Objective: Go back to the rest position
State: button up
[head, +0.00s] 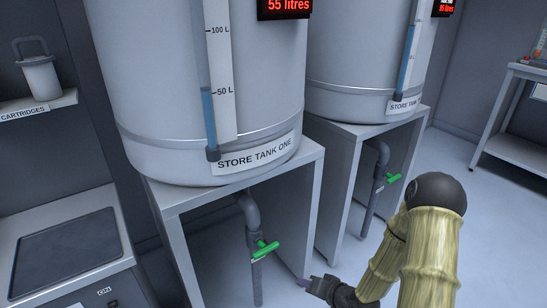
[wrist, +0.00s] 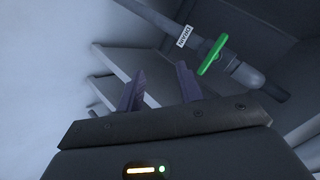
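My gripper (head: 302,282) is low in front of the stand under store tank one in the head view. In the wrist view my gripper (wrist: 160,78) shows two dark fingers standing apart with nothing between them. A green valve handle (head: 265,250) on the grey drain pipe (head: 257,285) is to the left of the gripper in the head view. In the wrist view a green handle (wrist: 212,55) on a labelled pipe lies beyond the fingertips, apart from them.
Store tank one (head: 160,90) reads 55 litres. A second tank (head: 365,60) on its own stand has another green handle (head: 392,178). A cartridge shelf (head: 40,105) and counter (head: 65,250) are at left, a table (head: 510,150) at far right. Open floor (head: 490,235) lies right.

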jog(key=s+d+r+n+g+h, duration=0.2)
jog(key=s+r+g+h, duration=0.1)
jog(key=s+r, duration=0.5)
jog(key=s+d+r+n+g+h, duration=0.15)
jog(key=s+d+r+h, duration=0.35)
jog(key=r, duration=0.6)
notch_tip(320, 180, up, 38)
jog(key=a+g+y+p, duration=0.1)
jog(key=a+p, duration=0.1)
jog(key=p, duration=3.6)
jog(key=shift+s+a+f, duration=0.2)
jog(key=shift+s+a, duration=0.05)
jog(key=shift+s, duration=0.2)
jog(key=shift+m, duration=0.25)
